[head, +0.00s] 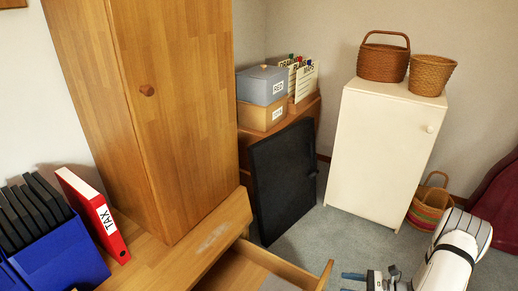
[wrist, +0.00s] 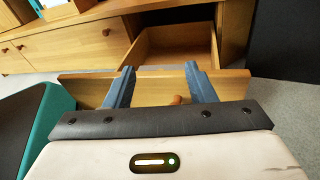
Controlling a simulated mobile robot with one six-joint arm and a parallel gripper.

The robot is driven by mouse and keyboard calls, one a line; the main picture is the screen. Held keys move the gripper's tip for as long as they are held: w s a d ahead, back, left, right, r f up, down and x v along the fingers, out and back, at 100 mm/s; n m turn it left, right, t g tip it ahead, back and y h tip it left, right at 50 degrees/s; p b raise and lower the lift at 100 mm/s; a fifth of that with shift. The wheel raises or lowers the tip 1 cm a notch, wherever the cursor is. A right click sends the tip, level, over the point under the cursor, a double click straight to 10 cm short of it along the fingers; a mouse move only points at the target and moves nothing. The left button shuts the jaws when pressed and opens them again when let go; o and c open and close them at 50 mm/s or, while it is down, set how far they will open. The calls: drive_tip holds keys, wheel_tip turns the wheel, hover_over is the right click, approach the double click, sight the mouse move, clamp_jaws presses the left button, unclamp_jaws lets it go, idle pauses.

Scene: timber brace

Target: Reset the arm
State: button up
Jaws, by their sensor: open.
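My gripper (head: 352,282) shows at the bottom edge of the head view, at the end of my white arm, and is partly cut off. In the wrist view my gripper (wrist: 160,74) has its two blue fingers apart with nothing held between them. An open wooden drawer (wrist: 172,47) lies ahead of the fingers. Its front panel (wrist: 75,90) spans behind them, and a round knob (wrist: 177,99) shows low between the fingers. I cannot tell whether the fingers touch the panel. The drawer (head: 245,272) also shows pulled out in the head view.
A tall wooden cabinet (head: 170,110) stands on the desk beside a red TAX binder (head: 95,215) and a blue file holder (head: 62,255). A black panel (head: 283,180) leans behind the drawer. A white cabinet (head: 378,155) carries two baskets. Grey carpet (head: 345,240) is clear between them.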

drive_tip(key=s+a+r+n+g+h+p, duration=0.1)
drive_tip(key=a+r+n+g+h+p, duration=0.2)
drive_tip(key=r, duration=0.8)
drive_tip(key=a+r+n+g+h+p, duration=0.1)
drive_tip(key=a+r+n+g+p, duration=0.3)
drive_tip(key=r, duration=0.7)
drive_tip(key=s+a+r+n+g+h+p, duration=0.1)
drive_tip(key=a+r+n+h+p, duration=0.25)
drive_tip(key=r, duration=0.85)
drive_tip(key=s+a+r+n+t+h+p, duration=0.1)
drive_tip(key=s+r+n+p, duration=0.3)
drive_tip(key=r, duration=0.6)
drive_tip(key=s+a+r+n+t+h+p, duration=0.2)
drive_tip(key=s+r+n+h+p, duration=0.2)
drive_tip(key=r+p, duration=0.3)
drive_tip(key=s+a+r+n+t+h+p, duration=0.2)
drive_tip(key=s+r+n+h+p, duration=0.1)
drive_tip(key=r, duration=1.1)
drive_tip(key=s+n+p, duration=0.1)
drive_tip(key=s+p, duration=0.1)
drive_tip(key=s, duration=0.1)
drive_tip(key=shift+s+a+n+p, duration=0.15)
drive_tip(key=shift+a+n+p, duration=0.05)
drive_tip(key=shift+n+p, duration=0.2)
drive_tip(key=shift+c, duration=0.3)
drive_tip(key=shift+c, duration=1.2)
